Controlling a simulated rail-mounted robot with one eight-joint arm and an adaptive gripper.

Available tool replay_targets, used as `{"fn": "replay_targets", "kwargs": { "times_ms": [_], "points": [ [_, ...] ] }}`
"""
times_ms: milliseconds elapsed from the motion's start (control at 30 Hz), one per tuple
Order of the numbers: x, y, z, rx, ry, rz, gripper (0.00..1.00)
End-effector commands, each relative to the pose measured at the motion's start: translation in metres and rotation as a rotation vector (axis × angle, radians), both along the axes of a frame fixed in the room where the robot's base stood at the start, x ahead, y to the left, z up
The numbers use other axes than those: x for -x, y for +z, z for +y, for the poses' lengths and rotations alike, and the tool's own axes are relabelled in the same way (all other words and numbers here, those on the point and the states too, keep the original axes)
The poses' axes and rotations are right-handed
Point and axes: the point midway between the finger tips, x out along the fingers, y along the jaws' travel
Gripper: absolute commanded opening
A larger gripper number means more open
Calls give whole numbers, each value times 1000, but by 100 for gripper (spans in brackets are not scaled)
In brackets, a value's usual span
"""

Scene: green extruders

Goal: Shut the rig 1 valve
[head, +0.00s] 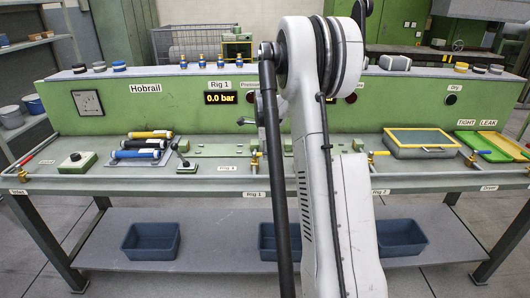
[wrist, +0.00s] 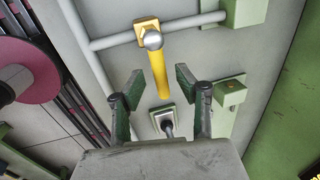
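In the wrist view a valve with a yellow lever handle (wrist: 158,75) and a brass body (wrist: 147,28) sits on a grey pipe. The handle points down the picture, toward my gripper (wrist: 160,86). My gripper is open, one finger pad on each side of the handle's free end in the picture. I see no contact, and depth is hard to tell. In the head view a small brass and yellow valve (head: 254,160) stands by the Rig 1 label, close to my arm. The rig 1 display (head: 219,98) reads 0.0 bar.
A small grey fixture (wrist: 165,120) with a dark stem lies below the handle in the wrist view. Green blocks (wrist: 230,93) stand to the right. On the bench are blue and yellow cylinders (head: 137,154), a yellow-rimmed case (head: 421,140) and another valve (head: 372,158).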

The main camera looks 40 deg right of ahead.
Motion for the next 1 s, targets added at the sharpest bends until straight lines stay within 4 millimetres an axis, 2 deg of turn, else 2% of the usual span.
{"fn": "replay_targets", "kwargs": {
  "times_ms": [200,333,800,1000],
  "points": [
    [0,1,0,0,1,0,32],
    [2,10,1,0,1,0,32],
    [14,94,13,0,0,0,32],
    [16,113,16,0,0,0,32]
  ]
}}
